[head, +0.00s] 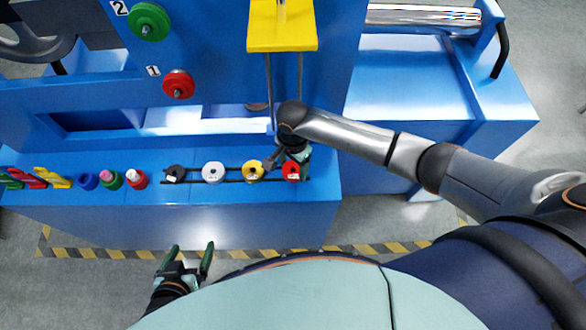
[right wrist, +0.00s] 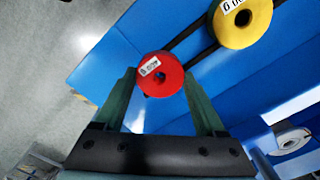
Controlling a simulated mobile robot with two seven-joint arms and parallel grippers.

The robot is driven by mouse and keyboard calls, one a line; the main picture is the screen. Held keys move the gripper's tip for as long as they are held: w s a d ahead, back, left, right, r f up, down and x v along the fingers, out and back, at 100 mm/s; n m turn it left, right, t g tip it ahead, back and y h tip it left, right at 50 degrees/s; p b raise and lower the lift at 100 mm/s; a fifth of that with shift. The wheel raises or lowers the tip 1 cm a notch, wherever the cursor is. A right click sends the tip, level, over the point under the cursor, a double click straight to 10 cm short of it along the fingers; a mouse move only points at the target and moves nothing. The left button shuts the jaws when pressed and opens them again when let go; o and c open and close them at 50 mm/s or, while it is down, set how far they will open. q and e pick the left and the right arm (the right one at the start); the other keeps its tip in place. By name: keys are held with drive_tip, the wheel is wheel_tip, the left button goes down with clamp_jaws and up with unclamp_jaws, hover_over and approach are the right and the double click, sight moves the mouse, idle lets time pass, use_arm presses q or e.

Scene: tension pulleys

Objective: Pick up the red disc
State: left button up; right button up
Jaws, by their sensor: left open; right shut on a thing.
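The red disc (head: 291,173) is at the right end of a row of discs on the blue bench in the head view. It is partly hidden there by my right gripper (head: 288,161). In the right wrist view the red disc (right wrist: 160,76), with a white label and a dark centre hole, sits between the two green fingertips of my right gripper (right wrist: 164,84), which is shut on it. I cannot tell whether the disc is clear of the bench. My left gripper (head: 191,252) is open and empty, in front of the bench edge at the lower left.
A yellow disc (head: 252,171), a white disc (head: 213,172) and a black disc (head: 175,174) lie left of the red one. Small coloured pieces (head: 110,180) stand further left. A red pulley (head: 178,84) and a green pulley (head: 149,22) are on the blue panel. A yellow block (head: 281,37) hangs above.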

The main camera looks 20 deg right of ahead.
clamp_jaws()
drive_tip(key=shift+r, duration=0.15)
drive_tip(key=shift+r, duration=0.25)
wheel_tip(320, 180, up, 2)
drive_tip(key=shift+w+r+p, duration=0.1)
drive_tip(key=shift+p, duration=0.3)
drive_tip(key=s+a+r+p, duration=0.1)
drive_tip(key=s+a+r, duration=0.7)
drive_tip(key=a+r, duration=0.2)
drive_tip(key=shift+a, duration=0.8)
